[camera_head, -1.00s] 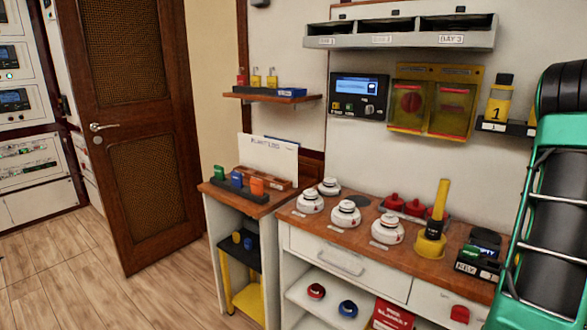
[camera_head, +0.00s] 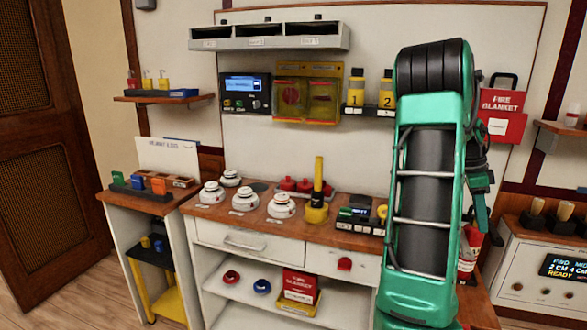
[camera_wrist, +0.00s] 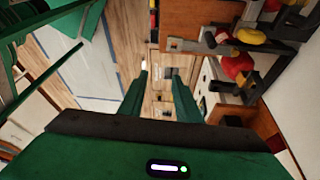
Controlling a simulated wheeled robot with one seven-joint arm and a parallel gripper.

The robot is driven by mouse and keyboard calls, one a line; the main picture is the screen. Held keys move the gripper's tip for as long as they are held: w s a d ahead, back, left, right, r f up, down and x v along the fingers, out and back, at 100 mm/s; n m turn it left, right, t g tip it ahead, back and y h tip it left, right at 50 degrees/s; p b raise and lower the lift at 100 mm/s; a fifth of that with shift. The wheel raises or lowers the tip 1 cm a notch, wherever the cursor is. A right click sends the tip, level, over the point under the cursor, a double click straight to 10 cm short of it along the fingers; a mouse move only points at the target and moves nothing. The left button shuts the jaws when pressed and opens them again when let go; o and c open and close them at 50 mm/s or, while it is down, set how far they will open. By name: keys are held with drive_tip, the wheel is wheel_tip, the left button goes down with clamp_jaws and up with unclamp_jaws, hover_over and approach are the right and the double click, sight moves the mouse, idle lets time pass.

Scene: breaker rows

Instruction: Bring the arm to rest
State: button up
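My green and black arm (camera_head: 428,180) stands folded upright in the right half of the head view, in front of the counter. My gripper (camera_wrist: 159,76) shows in the wrist view as two green fingers with a clear gap between them. Nothing is held between the fingers, and wood floor shows past them. In the head view the hand hangs at the arm's right side, partly hidden by the arm.
The wooden counter (camera_head: 222,213) holds white detectors (camera_head: 245,200), a yellow-handled tool (camera_head: 318,195) and a black device (camera_head: 357,215). A red fire blanket box (camera_head: 502,112) hangs right of the arm. A white console (camera_head: 540,285) stands at far right. Shelf items sit right of the fingers in the wrist view.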

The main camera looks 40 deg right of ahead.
drive_tip(key=w+a+r+n+t, duration=0.15)
drive_tip(key=a+n, duration=0.25)
drive_tip(key=a, duration=0.4)
drive_tip(key=w+a+n, duration=0.3)
drive_tip(key=a+n, duration=0.1)
drive_tip(key=a, duration=0.4)
drive_tip(key=w+a+n+t, duration=0.1)
drive_tip(key=w+a+n, duration=0.25)
drive_tip(key=a, duration=0.45)
drive_tip(key=s+a+f+n, duration=0.1)
drive_tip(key=s+a+n, duration=0.1)
drive_tip(key=a+n, duration=0.4)
drive_tip(key=s+a+f+n+t+y, duration=0.1)
drive_tip(key=a+n, duration=0.5)
drive_tip(key=a, duration=0.8)
drive_tip(key=s+f, duration=0.1)
drive_tip(key=s, duration=0.1)
drive_tip(key=shift+s+a+f+y, duration=0.15)
drive_tip(key=shift+s+f+y, duration=0.15)
drive_tip(key=shift+s, duration=0.05)
drive_tip(key=shift+w, duration=0.1)
